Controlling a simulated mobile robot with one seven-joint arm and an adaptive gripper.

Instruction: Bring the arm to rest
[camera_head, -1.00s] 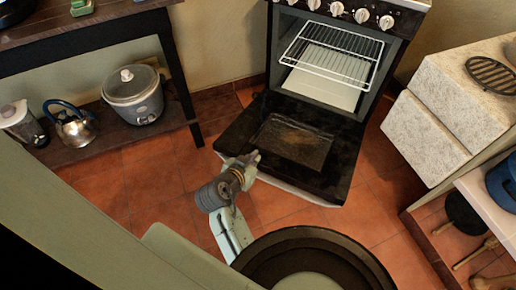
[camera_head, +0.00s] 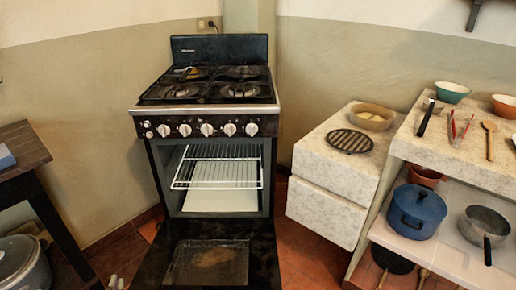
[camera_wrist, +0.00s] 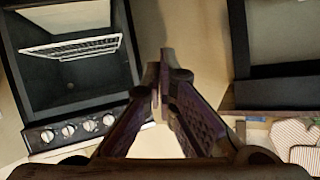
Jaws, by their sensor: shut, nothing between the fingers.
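My gripper (camera_wrist: 160,80) shows in the wrist view with its two dark fingers together at the tips and nothing between them. It points toward the floor area beside the stove and touches nothing that I can see. In the head view my arm is almost wholly below the picture; only a small pale tip shows at the bottom edge, left of the oven door. The stove (camera_head: 207,116) stands at the centre of the head view, and its oven (camera_wrist: 75,55) is at the upper left of the wrist view.
The oven door (camera_head: 215,262) hangs open and low, with a wire rack (camera_head: 217,174) inside the oven. A dark table (camera_head: 22,150) is at the left. At the right are a stone-topped counter (camera_head: 455,150) and a blue pot (camera_head: 416,212) on its lower shelf.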

